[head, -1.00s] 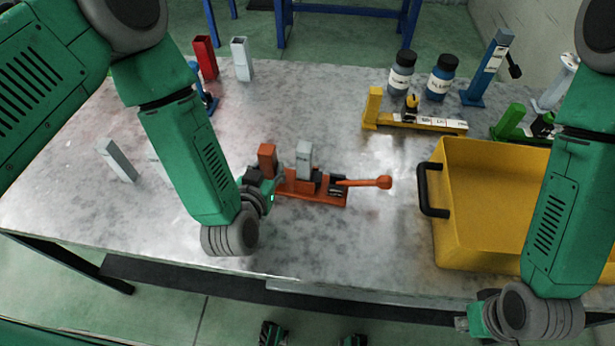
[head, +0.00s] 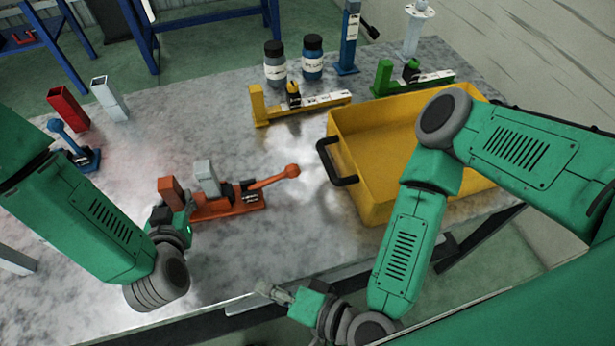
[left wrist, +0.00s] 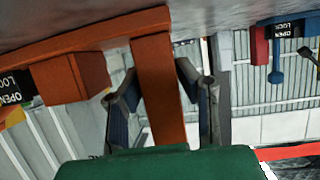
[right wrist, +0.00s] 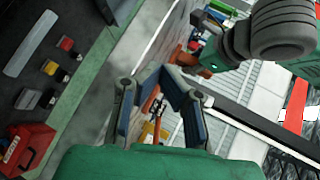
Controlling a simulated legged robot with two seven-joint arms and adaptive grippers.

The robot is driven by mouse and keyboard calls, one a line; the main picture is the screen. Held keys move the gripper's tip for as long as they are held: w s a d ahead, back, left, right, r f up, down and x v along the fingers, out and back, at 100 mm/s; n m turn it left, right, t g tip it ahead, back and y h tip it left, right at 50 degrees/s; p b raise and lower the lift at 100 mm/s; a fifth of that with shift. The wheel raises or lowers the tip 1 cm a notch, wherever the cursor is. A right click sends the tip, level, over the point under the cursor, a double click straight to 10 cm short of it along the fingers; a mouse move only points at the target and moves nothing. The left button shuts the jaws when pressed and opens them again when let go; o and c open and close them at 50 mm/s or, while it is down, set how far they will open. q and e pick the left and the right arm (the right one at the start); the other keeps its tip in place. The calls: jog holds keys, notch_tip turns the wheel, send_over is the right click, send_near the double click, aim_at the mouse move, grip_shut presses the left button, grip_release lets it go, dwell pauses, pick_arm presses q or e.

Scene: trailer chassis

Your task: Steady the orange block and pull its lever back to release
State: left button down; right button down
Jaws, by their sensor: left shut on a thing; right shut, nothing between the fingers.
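The orange block (head: 228,209) lies on the grey table in the head view, with an upright orange post (head: 172,188) at its left end. Its orange lever (head: 268,181) points right and slightly up, ending in a ball knob (head: 292,171). My right gripper (head: 268,292) is shut and empty near the table's front edge, apart from the lever.
A yellow bin (head: 345,165) with a black handle stands right of the lever. A yellow fixture (head: 300,107), two bottles (head: 313,60) and a green fixture (head: 410,78) stand behind. A blue fixture (head: 80,150) is at left. The table between block and front edge is clear.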

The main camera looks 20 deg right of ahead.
aim_at(273, 179)
jog(key=w+m+t+h, duration=0.1)
jog(key=m, duration=0.1)
jog(key=w+d+r+m+t+h, duration=0.1)
jog(key=w+m+t, duration=0.1)
jog(key=w+d+r+m+t+h, duration=0.1)
jog(key=m+t, duration=0.1)
jog(key=shift+w+d+r+m, duration=0.2)
jog(key=shift+w+r+m, duration=0.1)
jog(key=shift+w, duration=0.1)
jog(key=w+d+m+t+h, duration=0.1)
jog(key=d+m+h, duration=0.2)
jog(key=w+d+m+t+h, duration=0.1)
jog(key=d+m+h, duration=0.2)
jog(key=d, duration=0.1)
jog(key=w+d+m+t+h, duration=0.1)
jog(key=d+m+h, duration=0.2)
jog(key=shift+w+d+r, duration=0.15)
jog(key=shift+w+r, duration=0.1)
jog(key=shift+r, duration=0.15)
jog(key=w, duration=0.6)
jog(key=w+d, duration=0.1)
jog(key=w, duration=0.3)
jog(key=shift+d, duration=0.1)
jog(key=shift+r, duration=0.35)
